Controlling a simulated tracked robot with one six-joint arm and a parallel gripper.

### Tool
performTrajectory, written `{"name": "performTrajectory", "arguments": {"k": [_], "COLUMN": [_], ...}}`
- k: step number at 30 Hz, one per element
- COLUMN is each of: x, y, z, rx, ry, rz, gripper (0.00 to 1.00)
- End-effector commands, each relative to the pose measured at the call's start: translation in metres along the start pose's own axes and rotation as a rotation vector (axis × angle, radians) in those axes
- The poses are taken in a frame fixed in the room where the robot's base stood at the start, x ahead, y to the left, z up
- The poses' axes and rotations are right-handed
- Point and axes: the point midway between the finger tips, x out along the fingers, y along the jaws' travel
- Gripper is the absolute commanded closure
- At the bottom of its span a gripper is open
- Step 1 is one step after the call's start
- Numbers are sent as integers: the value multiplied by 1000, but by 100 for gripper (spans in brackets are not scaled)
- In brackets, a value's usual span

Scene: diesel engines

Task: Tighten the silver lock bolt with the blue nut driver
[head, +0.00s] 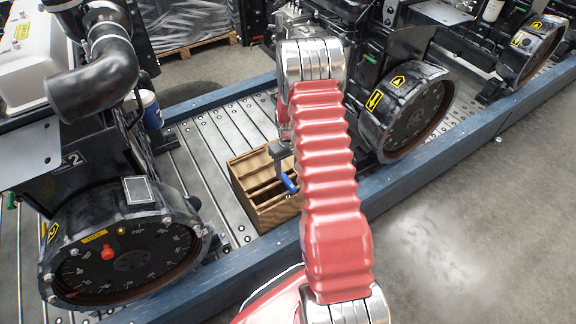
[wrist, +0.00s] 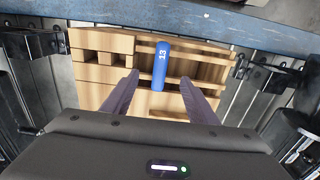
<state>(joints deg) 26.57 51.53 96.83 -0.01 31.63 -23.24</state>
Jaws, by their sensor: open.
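The blue nut driver (wrist: 162,65), its handle marked 13, sits in a slotted wooden rack. The blue handle also shows in the head view (head: 290,184), beside my gripper. My gripper (wrist: 159,77) is open, with one finger on either side of the handle as seen from the wrist; I cannot tell whether either finger touches it. In the head view my gripper (head: 284,166) is above the rack and partly hidden by my red arm. On the left, the engine flywheel housing (head: 120,258) carries a red knob, a yellow fitting and small rim bolts. I cannot tell which is the silver lock bolt.
The wooden rack (head: 248,184) stands on the slotted metal deck (head: 200,150) between two engines. A blue beam (head: 390,178) edges the deck. A second flywheel housing (head: 412,112) stands right of my arm. Open grey floor (head: 470,230) lies at lower right.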

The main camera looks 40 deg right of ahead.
Motion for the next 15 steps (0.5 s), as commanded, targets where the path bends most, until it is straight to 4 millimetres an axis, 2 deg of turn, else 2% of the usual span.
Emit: {"name": "performTrajectory", "arguments": {"k": [15], "x": [37], "y": [-1], "z": [0], "rx": [-1], "ry": [-2], "rz": [-1], "gripper": [47]}}
